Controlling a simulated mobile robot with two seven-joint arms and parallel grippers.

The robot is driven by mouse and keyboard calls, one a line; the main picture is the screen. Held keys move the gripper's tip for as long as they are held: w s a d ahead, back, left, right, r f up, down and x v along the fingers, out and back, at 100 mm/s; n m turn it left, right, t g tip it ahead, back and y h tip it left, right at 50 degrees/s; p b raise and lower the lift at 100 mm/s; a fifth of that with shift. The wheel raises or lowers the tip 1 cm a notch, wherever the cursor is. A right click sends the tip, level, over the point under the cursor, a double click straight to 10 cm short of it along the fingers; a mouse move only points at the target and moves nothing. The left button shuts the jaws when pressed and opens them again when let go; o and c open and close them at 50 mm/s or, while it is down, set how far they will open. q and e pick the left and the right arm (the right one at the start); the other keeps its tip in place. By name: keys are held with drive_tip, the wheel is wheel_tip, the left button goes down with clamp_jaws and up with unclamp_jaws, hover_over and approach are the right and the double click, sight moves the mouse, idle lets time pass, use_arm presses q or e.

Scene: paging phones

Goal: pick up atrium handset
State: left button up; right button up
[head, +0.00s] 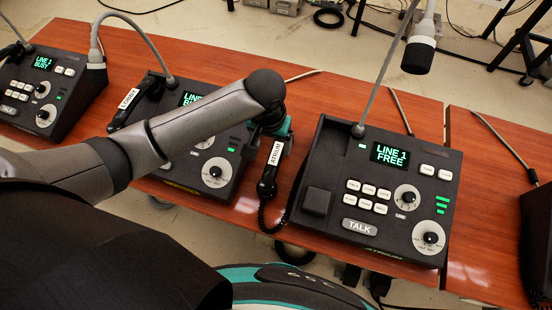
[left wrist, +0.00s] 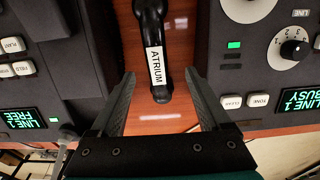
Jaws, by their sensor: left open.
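The atrium handset (head: 268,185) is black with a white "ATRIUM" label and a coiled cord. It is in the gap between two consoles, left of the atrium phone (head: 406,252), whose screen reads "LINE 1 FREE". My left gripper (head: 277,136) is at the handset's labelled end, partly hidden by my arm. In the left wrist view, the handset (left wrist: 152,28) runs down between the two spread fingers of my left gripper (left wrist: 160,76). Gaps show on both sides of it. Whether the handset touches the table cannot be told.
The middle console (head: 216,176), partly behind my arm, has a handset labelled "CORRAL" or similar (head: 137,98). Another console (head: 46,92) reads "LINE 1 BUSY" at far left. A gooseneck microphone (head: 420,52) rises above the atrium phone. Bare wood (head: 492,200) lies to the right.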

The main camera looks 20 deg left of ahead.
sight(276, 154)
use_arm(q)
drive_tip(key=f, duration=0.2)
drive_tip(key=w+f+b, duration=0.1)
drive_tip(key=f, duration=0.1)
drive_tip(key=f+b, duration=0.1)
drive_tip(key=f, duration=0.2)
drive_tip(key=shift+w+d+f, duration=0.1)
drive_tip(key=shift+w+d, duration=0.15)
drive_tip(key=shift+w, duration=0.05)
clamp_jaws()
idle(0.4)
